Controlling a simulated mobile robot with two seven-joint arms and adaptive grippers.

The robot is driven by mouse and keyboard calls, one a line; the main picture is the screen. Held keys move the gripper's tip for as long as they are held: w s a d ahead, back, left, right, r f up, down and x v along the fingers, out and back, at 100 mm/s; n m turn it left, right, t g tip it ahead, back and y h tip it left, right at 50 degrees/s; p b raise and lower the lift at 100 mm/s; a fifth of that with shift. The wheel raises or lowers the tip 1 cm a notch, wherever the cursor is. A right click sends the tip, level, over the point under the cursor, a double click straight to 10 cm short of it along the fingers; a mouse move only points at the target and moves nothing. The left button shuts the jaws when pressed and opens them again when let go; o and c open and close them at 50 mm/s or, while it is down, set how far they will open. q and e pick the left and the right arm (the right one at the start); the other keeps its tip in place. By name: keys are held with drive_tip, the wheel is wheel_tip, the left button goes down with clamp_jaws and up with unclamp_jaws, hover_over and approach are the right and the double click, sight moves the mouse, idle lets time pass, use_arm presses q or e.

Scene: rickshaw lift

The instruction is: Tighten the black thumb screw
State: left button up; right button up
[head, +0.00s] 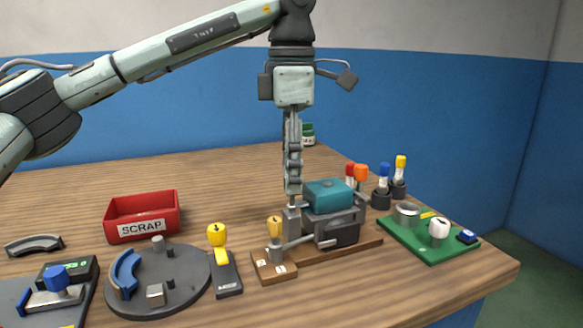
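I cannot single out the black thumb screw for certain in the head view. A small dark knob (171,284) stands on the round grey plate (190,300), but it is too small to identify. My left gripper (292,207) points straight down at the left end of a grey vice-like fixture (338,235) that holds a teal block (328,194). The fingers are seen edge-on, so their opening cannot be told. Their tips are at or just in front of a small grey block there; contact is unclear. My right gripper is not in view.
A yellow-handled tool (275,228) stands on the wooden base (274,274), close left of the gripper. Another yellow-topped tool (217,236) is farther left. A red SCRAP bin (142,216) stands behind the round plate. A green board (430,250) lies right. The back left tabletop is free.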

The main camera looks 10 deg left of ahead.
use_arm(q)
wheel_tip(320, 180, up, 12)
idle(0.6)
